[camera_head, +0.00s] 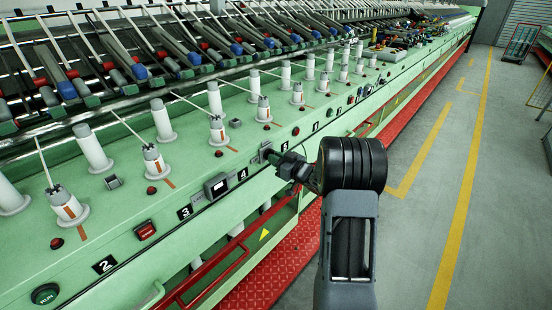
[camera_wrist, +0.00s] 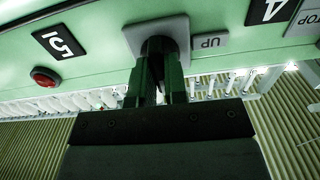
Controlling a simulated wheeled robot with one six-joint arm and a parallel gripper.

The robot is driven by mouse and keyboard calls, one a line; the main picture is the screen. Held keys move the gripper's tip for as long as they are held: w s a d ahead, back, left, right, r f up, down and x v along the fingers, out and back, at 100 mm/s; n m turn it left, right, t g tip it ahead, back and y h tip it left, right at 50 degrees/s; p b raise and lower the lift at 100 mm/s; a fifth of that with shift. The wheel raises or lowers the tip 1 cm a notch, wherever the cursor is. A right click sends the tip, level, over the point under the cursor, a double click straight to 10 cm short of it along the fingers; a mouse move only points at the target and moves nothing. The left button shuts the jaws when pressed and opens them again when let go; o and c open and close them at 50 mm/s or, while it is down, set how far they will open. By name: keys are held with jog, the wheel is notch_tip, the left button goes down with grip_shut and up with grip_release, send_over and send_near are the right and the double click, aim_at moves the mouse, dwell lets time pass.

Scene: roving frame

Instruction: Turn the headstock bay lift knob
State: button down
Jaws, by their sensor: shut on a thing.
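The lift knob (camera_wrist: 157,44) is a dark round knob on a light grey square plate (camera_wrist: 181,28), set in the green machine face. An "UP" label (camera_wrist: 209,42) sits beside the plate in the wrist view, which is turned upside down. My gripper (camera_wrist: 158,62) has its two fingers around the knob and is shut on it. The fingers hide much of the knob. In the head view my gripper (camera_head: 277,159) reaches the machine face between the "4" and "5" labels, and the knob is mostly hidden there.
A red button (camera_wrist: 45,77) and a "5" label (camera_wrist: 59,42) lie left of the knob in the wrist view. White spindles (camera_head: 164,122) stand along the green ledge. A red rail (camera_head: 222,270) runs below. The grey floor (camera_head: 420,235) on the right is clear.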

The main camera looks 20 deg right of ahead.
jog(key=c, duration=1.1)
grip_release()
jog(key=shift+c, duration=0.2)
jog(key=shift+s, duration=0.1)
jog(key=b+v, duration=0.1)
jog(key=v, duration=1.2)
jog(key=shift+s+b, duration=0.3)
jog(key=shift+d, duration=0.15)
